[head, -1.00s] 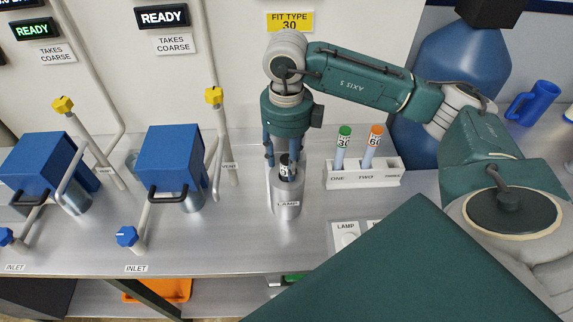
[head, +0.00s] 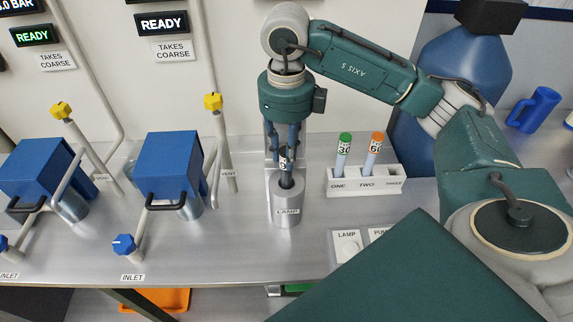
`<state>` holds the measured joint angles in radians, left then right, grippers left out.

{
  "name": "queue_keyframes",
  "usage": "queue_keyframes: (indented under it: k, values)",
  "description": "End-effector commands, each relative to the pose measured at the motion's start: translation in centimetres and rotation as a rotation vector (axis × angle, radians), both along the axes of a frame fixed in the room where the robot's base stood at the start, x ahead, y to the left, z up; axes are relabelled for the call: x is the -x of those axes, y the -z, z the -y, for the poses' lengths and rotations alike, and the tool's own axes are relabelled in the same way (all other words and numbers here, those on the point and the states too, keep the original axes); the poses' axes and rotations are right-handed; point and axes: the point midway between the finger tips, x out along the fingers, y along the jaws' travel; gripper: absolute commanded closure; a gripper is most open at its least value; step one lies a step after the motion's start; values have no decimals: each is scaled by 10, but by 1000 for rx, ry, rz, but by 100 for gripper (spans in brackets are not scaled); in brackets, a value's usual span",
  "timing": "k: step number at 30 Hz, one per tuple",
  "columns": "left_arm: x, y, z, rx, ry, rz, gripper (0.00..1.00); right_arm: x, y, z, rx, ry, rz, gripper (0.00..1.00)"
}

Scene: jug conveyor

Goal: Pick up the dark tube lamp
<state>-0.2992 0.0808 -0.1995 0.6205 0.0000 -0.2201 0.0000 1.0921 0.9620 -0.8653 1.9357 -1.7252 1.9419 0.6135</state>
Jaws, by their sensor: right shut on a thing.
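The dark tube lamp (head: 286,182) stands upright in the metal cup labelled LAMP (head: 286,211) on the steel bench. Its top end carries a white label with dark print, partly covered by the fingers. My right gripper (head: 284,152) points straight down above the cup and is shut on the upper part of the lamp. The lower part of the lamp is hidden inside the cup. My left gripper is not in view.
A white rack (head: 365,182) right of the cup holds a green-capped tube (head: 343,155) and an orange-capped tube (head: 373,153); slot THREE looks empty. Blue housings (head: 170,162) with pipes stand left. A LAMP switch panel (head: 347,246) lies front right. A blue mug (head: 539,108) stands far right.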

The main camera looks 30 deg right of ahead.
Motion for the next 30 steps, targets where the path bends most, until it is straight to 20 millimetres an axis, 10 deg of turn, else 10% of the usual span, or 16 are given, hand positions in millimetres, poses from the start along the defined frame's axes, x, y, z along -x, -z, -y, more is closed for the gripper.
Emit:
queue_keyframes:
  k: [30]
  values:
    - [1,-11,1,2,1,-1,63,0,-150,0,1,0,1,100]
